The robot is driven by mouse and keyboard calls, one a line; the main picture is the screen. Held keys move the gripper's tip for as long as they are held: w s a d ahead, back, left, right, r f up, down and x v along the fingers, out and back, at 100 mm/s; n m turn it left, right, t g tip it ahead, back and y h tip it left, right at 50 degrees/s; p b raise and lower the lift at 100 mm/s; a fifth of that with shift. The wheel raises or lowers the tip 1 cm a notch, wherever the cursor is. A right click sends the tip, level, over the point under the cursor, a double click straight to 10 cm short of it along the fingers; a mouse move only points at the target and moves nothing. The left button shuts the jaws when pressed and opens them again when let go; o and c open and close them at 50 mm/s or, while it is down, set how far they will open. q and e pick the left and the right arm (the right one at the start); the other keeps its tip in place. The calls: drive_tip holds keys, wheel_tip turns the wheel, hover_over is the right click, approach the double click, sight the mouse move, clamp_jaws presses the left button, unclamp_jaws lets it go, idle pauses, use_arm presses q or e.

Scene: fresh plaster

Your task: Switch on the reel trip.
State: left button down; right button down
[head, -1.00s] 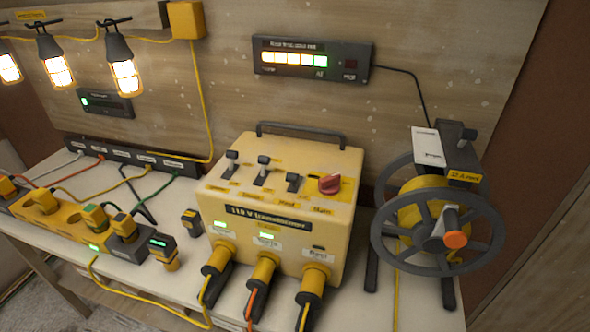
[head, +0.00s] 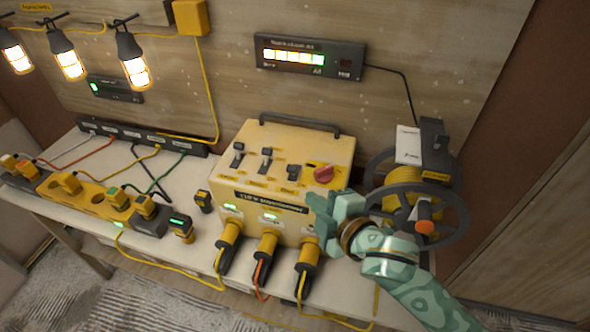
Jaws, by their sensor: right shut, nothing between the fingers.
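The cable reel (head: 459,207) stands at the right end of the bench, with a spoked wheel, yellow drum and orange crank knob (head: 425,227). On its top is a dark trip box (head: 434,150) with a small lever and a yellow label; the lever's position is too small to tell. My right gripper (head: 320,208) is shut and empty. It is in front of the yellow transformer's (head: 297,146) right front corner, left of the reel and apart from the trip box. It hides the transformer's third outlet light and part of the reel. My left gripper is not in view.
Three plugs with cables fill the transformer's front; two green lights show there. A wall panel (head: 310,57) shows several amber lights and a green one. A yellow power strip (head: 88,201) and loose black plugs lie left. Lit lamps (head: 134,66) hang at upper left.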

idle(0.3)
drive_tip(key=b, duration=0.1)
approach(293, 171)
drive_tip(key=w+a, duration=0.2)
drive_tip(key=w+a+f, duration=0.1)
drive_tip(key=w+a, duration=0.1)
drive_tip(key=a, duration=0.1)
drive_tip(key=shift+w+d+f, duration=0.3)
drive_tip(key=shift+w+f, duration=0.1)
drive_tip(key=shift+w, duration=0.25)
